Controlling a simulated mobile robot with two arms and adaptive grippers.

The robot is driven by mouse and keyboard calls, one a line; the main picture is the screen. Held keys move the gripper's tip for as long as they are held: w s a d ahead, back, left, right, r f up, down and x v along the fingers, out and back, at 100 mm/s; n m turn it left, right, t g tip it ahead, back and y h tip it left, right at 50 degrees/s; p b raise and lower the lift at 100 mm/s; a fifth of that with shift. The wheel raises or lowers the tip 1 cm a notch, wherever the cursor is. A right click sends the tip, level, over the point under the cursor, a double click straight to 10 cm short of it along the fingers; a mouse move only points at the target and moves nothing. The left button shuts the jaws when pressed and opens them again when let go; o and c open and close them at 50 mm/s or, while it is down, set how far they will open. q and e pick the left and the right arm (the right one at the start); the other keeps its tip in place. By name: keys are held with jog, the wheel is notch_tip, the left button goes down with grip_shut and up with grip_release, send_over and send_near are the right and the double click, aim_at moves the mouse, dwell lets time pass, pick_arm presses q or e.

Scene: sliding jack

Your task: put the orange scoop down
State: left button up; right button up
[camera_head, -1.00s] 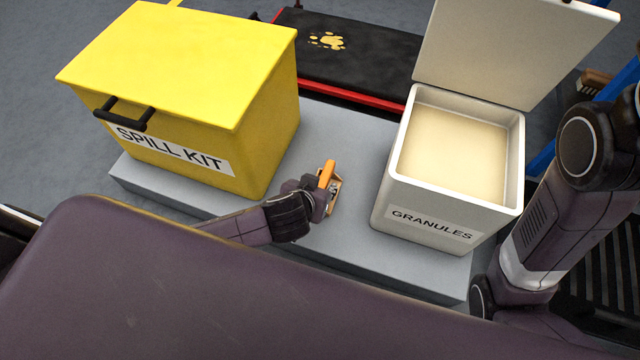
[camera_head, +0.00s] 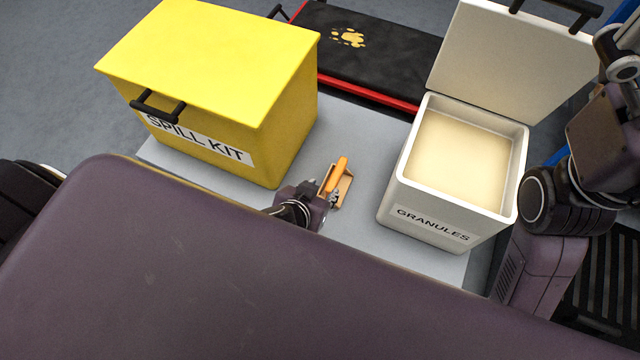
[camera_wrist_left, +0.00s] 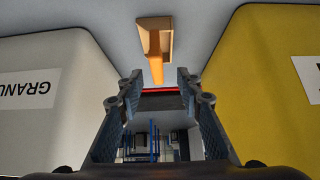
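The orange scoop (camera_head: 338,178) lies on the grey platform (camera_head: 372,145), between the yellow box and the granules bin. Its orange handle and tan pan also show at the top of the left wrist view (camera_wrist_left: 155,45). My left gripper (camera_head: 324,194) is just in front of the scoop. In the left wrist view, its two fingers (camera_wrist_left: 158,86) are spread with a gap between them. The handle end points into that gap and no finger is closed on it. My right arm is at the right edge; its fingers cannot be made out.
The yellow spill kit box (camera_head: 215,85) stands left of the scoop. The white granules bin (camera_head: 425,215) stands right of it with its lid (camera_head: 510,60) raised, full of pale granules (camera_head: 462,160). A black mat (camera_head: 375,55) with red edging lies behind.

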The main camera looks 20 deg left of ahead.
pick_arm(q)
jog(key=shift+s+r, duration=0.2)
jog(key=shift+r, duration=0.05)
